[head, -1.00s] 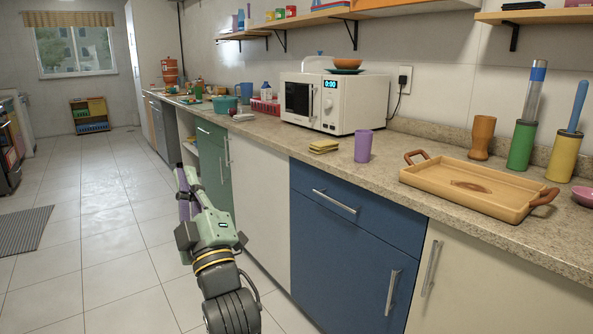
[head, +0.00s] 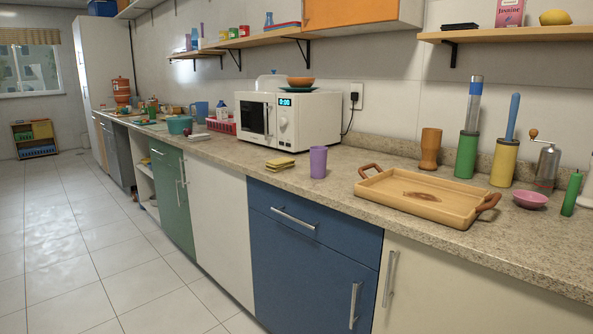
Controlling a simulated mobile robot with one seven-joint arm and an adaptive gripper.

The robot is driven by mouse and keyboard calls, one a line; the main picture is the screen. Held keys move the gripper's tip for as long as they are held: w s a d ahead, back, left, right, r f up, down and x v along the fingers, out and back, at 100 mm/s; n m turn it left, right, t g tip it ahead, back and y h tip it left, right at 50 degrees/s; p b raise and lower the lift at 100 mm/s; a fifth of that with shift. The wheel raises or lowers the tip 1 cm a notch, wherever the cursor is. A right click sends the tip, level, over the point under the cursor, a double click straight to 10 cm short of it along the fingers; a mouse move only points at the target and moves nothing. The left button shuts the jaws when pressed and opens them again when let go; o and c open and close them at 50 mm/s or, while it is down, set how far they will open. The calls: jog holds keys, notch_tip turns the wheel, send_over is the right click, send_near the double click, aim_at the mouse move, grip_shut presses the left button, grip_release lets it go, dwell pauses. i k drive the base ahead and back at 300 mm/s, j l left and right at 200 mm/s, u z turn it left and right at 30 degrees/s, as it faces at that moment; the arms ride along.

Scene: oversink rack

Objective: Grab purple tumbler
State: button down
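The purple tumbler (head: 318,162) stands upright on the speckled stone counter (head: 340,185), near its front edge above the blue cabinet. Nothing touches it. My gripper is not in the head view now, so its opening and what it may hold are hidden.
A yellow sponge stack (head: 280,165) lies left of the tumbler, and a white microwave (head: 289,121) stands behind it. A wooden tray (head: 405,201) with handles sits to the right. A brown wooden cup (head: 430,148) and a green canister (head: 466,155) stand farther back. Floor (head: 90,240) is clear at left.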

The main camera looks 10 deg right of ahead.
aim_at(318, 154)
jog(key=i+j+z, duration=0.3)
jog(key=i, duration=0.15)
jog(key=i+j+z, duration=0.3)
jog(key=i, duration=0.15)
